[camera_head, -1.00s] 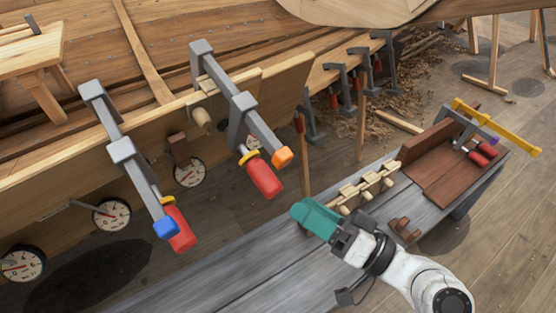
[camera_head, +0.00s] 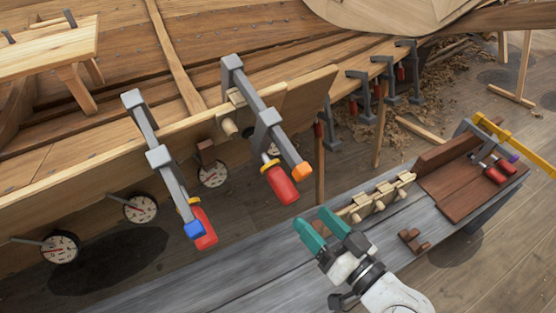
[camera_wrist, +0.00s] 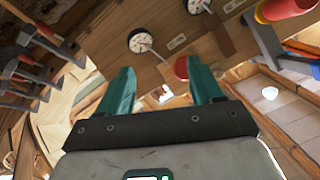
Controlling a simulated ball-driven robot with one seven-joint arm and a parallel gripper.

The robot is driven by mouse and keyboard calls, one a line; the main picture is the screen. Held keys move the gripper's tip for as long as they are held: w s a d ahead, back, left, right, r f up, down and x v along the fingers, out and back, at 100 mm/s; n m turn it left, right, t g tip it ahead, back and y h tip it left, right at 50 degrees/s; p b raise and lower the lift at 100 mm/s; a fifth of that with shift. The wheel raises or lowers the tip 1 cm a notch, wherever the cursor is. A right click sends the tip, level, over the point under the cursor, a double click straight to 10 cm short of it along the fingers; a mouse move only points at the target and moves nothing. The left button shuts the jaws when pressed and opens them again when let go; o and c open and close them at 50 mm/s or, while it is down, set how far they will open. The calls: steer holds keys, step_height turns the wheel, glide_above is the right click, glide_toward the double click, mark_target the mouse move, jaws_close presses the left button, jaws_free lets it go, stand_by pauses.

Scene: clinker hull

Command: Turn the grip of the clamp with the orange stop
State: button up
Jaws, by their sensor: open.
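The clamp with the orange stop (camera_head: 302,171) has a grey bar (camera_head: 258,105) hooked over the plank edge of the hull. Its red grip (camera_head: 282,185) hangs at the lower end, with a yellow collar beside it. My gripper (camera_head: 321,224) has teal fingers, open and empty, to the lower right of the red grip and apart from it. In the wrist view my two fingers (camera_wrist: 160,85) are spread. A red round end (camera_wrist: 181,68) shows between them, farther off; I cannot tell which grip it is.
A second clamp with a blue stop (camera_head: 194,230) and red grip (camera_head: 205,236) hangs to the left. Round dials (camera_head: 141,208) hang below the plank. A grey bench (camera_head: 240,285) runs beneath, bearing a wooden rack with pegs (camera_head: 378,199) and a yellow-barred clamp (camera_head: 515,143) at right.

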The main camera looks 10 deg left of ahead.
mark_target(281, 185)
steer(key=r+n+p, duration=0.1)
steer(key=n, duration=0.1)
steer(key=s+a+r+n+t+p, duration=0.1)
steer(key=r+n, duration=0.1)
steer(key=s+a+r+n+h+p, duration=0.1)
steer(key=n, duration=0.1)
steer(key=shift+s+r+t, duration=0.15)
steer(key=shift+t, duration=0.25)
steer(key=p+x, duration=0.2)
steer(key=x, duration=0.7)
steer(key=shift+w+a, duration=0.15)
steer(key=shift+w, duration=0.2)
steer(key=shift+c, duration=0.5)
steer(key=c, duration=0.9)
steer(key=shift+o, duration=0.2)
steer(key=shift+f, duration=0.2)
steer(key=shift+b, duration=0.4)
